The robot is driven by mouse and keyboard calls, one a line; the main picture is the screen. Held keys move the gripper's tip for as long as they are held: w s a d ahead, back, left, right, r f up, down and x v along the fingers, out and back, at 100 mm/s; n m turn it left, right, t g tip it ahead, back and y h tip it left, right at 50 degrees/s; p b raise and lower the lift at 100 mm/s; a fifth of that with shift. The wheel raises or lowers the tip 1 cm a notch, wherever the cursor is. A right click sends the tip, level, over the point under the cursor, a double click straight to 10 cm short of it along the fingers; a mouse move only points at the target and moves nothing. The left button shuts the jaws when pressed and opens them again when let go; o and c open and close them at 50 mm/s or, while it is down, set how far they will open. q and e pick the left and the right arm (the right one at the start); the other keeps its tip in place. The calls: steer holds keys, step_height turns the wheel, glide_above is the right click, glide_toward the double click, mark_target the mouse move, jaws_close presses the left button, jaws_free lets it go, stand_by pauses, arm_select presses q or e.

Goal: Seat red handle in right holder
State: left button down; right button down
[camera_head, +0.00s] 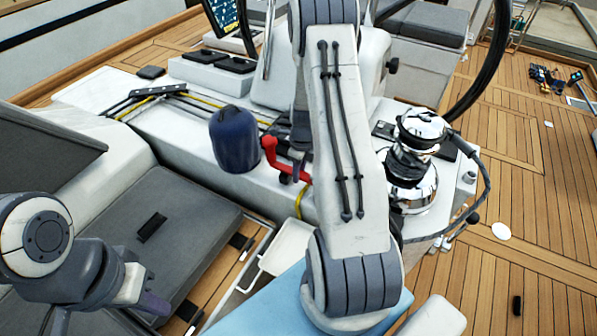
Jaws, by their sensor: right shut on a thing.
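The red handle (272,155) is in the middle of the head view, beside the navy-covered winch. Its upright end shows, and its arm runs right until my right arm hides it. My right gripper (290,142) is mostly hidden behind my own arm; its dark parts are at the handle, and it is shut on it. My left gripper (152,303) is at the lower left, over the grey seat, far from the handle. Its fingers are too unclear to tell open from shut. I cannot make out the right holder; my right arm covers much of that area.
The navy-covered winch (236,140) stands just left of the handle. A chrome winch (414,160) stands right of my arm, with a dark hose beside it. Yellow and dark ropes (150,98) cross the white deck. Teak floor (500,190) lies open at right.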

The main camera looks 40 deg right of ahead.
steer(key=shift+f, duration=0.4)
stand_by(0.3)
steer(key=shift+c, duration=0.2)
jaws_free()
step_height(320, 180, up, 9)
steer(key=p, duration=0.8)
steer(key=shift+p, duration=0.3)
stand_by(0.3)
